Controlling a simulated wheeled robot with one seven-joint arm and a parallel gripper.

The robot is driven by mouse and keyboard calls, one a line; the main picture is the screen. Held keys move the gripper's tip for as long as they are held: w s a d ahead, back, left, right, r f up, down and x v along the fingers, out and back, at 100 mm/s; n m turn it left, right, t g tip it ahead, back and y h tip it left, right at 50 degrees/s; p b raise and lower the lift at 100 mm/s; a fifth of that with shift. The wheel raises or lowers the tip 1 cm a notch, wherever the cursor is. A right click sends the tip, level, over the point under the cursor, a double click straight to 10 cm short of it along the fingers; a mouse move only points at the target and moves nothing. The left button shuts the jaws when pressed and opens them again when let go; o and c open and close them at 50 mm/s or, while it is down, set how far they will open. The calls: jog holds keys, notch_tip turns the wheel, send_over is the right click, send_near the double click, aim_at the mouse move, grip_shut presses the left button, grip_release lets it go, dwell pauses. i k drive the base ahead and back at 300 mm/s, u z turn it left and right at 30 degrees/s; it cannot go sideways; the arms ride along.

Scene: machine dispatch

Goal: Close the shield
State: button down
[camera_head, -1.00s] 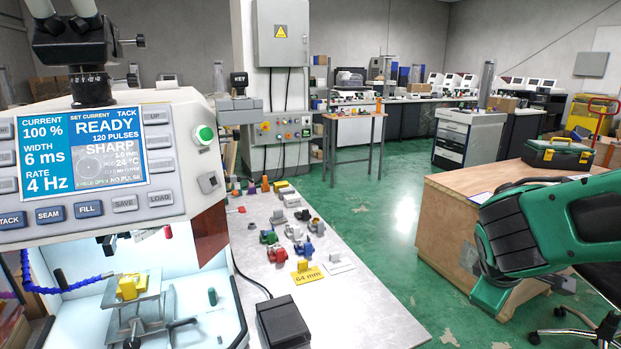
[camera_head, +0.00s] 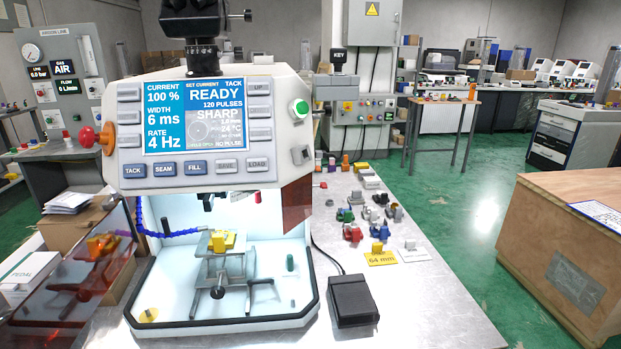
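The welding machine (camera_head: 200,130) stands on the bench with its chamber front open. A dark amber see-through shield panel (camera_head: 70,305) stands swung out on the left side of the chamber, and yellow parts reflect in it. Another dark reddish panel (camera_head: 297,205) sits at the chamber's right side. Inside, a yellow part (camera_head: 221,240) rests on a small metal stage (camera_head: 222,268). The machine's screen (camera_head: 208,115) reads READY, and its small bottom line appears to say the shield is open. My gripper is not in view.
A black foot pedal (camera_head: 352,300) lies on the bench right of the machine. Several small coloured parts and a yellow 64 mm label (camera_head: 381,259) lie farther back. A wooden crate (camera_head: 565,240) stands at right, with green floor (camera_head: 450,210) clear between.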

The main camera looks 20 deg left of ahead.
aim_at(54, 313)
jog(key=u, duration=1.75)
jog(key=k, duration=1.3)
jog(key=u, duration=0.8)
jog(key=i, duration=2.1)
jog(key=z, duration=1)
jog(key=i, duration=0.3)
jog(key=z, duration=0.35)
